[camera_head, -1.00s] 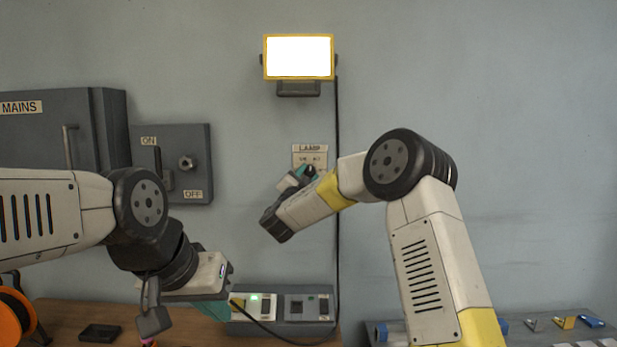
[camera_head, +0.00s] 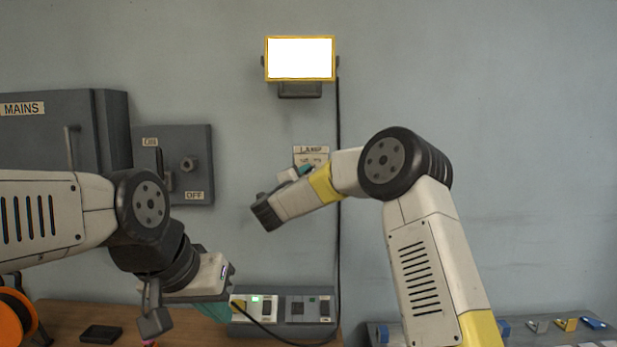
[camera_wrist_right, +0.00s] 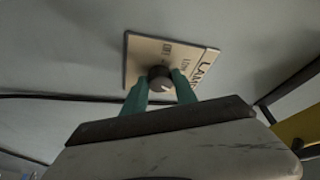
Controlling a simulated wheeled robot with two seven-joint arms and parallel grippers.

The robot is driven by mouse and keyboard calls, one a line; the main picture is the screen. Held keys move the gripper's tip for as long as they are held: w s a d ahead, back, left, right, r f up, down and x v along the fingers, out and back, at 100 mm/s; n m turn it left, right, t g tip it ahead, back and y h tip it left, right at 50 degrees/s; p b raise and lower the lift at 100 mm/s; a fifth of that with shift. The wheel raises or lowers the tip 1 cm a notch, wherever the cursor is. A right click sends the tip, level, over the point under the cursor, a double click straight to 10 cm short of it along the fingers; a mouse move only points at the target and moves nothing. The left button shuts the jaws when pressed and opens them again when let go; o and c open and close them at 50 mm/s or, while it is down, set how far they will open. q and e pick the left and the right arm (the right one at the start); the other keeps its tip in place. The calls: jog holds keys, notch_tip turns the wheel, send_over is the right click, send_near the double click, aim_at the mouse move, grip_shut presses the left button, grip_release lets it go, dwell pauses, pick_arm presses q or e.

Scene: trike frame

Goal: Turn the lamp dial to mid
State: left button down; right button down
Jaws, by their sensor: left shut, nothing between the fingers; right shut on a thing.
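The lamp dial (camera_wrist_right: 159,79) is a dark round knob on a pale plate (camera_wrist_right: 142,52) lettered LAMP, with OFF and LOW legible in the right wrist view. My right gripper (camera_wrist_right: 164,92) is shut on the dial, one teal finger on each side. A small pale mark shows on the dial's near side; its exact setting cannot be told. In the head view the plate (camera_head: 311,155) is partly covered by my right wrist, which hides the dial. The lamp (camera_head: 300,58) above glows bright white. My left gripper (camera_head: 215,308) is shut and empty, low at the left.
A grey MAINS cabinet (camera_head: 60,140) and an ON/OFF switch box (camera_head: 190,140) are on the wall at left. A switch unit (camera_head: 318,321) sits on the bench below. A black cable (camera_head: 338,200) runs down the wall. The wall at right is clear.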

jog(key=shift+f, duration=0.1)
jog(key=c, duration=1)
grip_release()
jog(key=shift+o, duration=0.2)
jog(key=v, duration=0.7)
jog(key=shift+s+a, duration=0.2)
jog(key=shift+s, duration=0.15)
